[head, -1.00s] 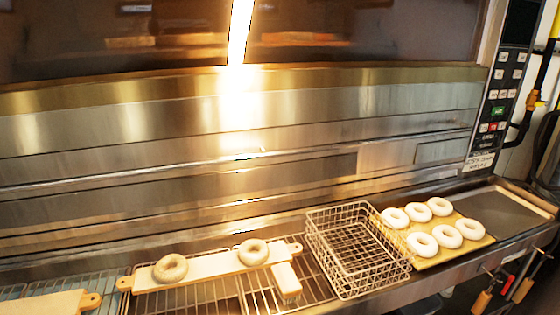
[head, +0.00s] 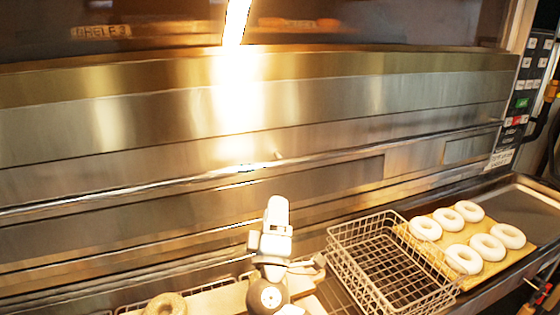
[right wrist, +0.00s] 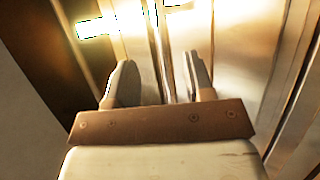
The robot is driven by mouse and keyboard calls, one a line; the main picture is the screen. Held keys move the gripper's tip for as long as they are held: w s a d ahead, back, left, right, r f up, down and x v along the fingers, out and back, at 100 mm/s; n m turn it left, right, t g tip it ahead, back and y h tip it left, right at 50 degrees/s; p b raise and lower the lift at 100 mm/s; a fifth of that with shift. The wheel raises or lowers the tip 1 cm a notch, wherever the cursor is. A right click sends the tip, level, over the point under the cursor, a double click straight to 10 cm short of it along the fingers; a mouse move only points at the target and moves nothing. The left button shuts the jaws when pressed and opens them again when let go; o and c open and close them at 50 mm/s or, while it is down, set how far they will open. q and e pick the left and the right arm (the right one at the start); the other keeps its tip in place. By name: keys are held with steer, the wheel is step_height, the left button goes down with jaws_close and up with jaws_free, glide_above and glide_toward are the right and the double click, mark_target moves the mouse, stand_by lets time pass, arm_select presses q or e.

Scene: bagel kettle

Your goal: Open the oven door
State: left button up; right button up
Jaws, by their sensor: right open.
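The oven door (head: 120,110) is a wide stainless-steel front below a dark window, and it looks shut. A long thin bar (head: 140,189), apparently its handle, runs across it. My right gripper (head: 277,205) is raised in front of the steel front, just below the bar in the head view. In the right wrist view my right gripper (right wrist: 159,78) is open, its two fingers pointing at the steel. A narrow upright metal strip (right wrist: 160,45) shows between the fingers, with no visible contact. My left gripper is not in view.
A wire basket (head: 395,262) and a board (head: 490,266) with several pale bagels stand on the counter to the right. A bagel (head: 165,304) lies at the lower left, partly cut off. A control panel (head: 527,85) is at the far right.

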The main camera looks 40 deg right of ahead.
mark_target(279, 163)
steer(key=p+x, duration=0.4)
steer(key=x, duration=0.8)
steer(key=shift+a, duration=0.1)
jaws_close()
